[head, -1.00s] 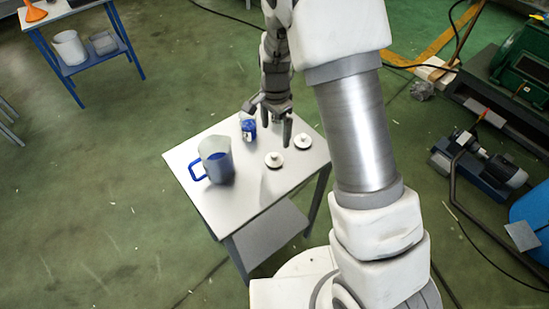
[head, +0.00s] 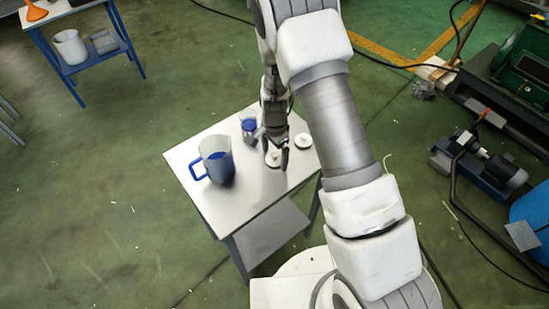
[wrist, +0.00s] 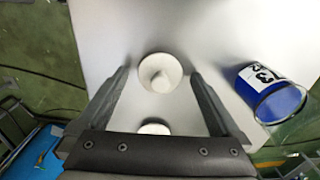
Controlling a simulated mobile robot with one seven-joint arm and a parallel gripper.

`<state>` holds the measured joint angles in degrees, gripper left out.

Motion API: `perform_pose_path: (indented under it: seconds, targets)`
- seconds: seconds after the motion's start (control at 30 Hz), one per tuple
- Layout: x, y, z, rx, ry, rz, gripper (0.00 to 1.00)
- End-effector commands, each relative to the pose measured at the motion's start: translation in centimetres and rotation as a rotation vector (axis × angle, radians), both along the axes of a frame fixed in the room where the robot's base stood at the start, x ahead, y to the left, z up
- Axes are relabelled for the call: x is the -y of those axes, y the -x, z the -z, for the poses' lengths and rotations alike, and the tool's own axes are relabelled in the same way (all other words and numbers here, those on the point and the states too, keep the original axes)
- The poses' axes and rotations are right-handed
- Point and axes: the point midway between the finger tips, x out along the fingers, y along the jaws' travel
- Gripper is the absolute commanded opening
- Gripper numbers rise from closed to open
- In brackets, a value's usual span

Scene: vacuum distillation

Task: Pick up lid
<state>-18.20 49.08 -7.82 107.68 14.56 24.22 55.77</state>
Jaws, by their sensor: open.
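Two white round lids with central knobs lie on the grey-white table top. The left lid (head: 273,159) is partly hidden by my gripper (head: 277,158) in the head view. The right lid (head: 303,141) lies just right of my gripper. In the wrist view, one lid (wrist: 160,72) lies between my two spread fingertips, with its knob near the middle. The other lid (wrist: 154,128) shows partly, cut off by my gripper's body. My gripper is open and empty, pointing down over the table; its exact height above the lid is hard to tell.
A labelled beaker with blue contents (head: 248,125) stands just behind-left of my gripper; it also shows right of my fingers in the wrist view (wrist: 265,90). A larger blue-handled jug (head: 215,160) stands at the left. The table's front part (head: 245,198) is clear.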

Motion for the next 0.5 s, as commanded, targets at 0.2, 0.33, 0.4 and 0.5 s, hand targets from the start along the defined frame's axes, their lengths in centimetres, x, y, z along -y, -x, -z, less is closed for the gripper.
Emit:
perform_pose_path:
  seconds: [0.2,0.33,0.4,0.5]
  targets:
    - [0.0,-0.01,-0.04,0.0,0.0,0.0,0.86]
    - [0.0,-0.01,-0.05,0.0,0.0,0.0,0.62]
    - [0.01,-0.02,-0.05,0.0,0.0,0.0,0.5]
    - [0.01,-0.02,-0.05,0.0,0.0,0.0,0.32]
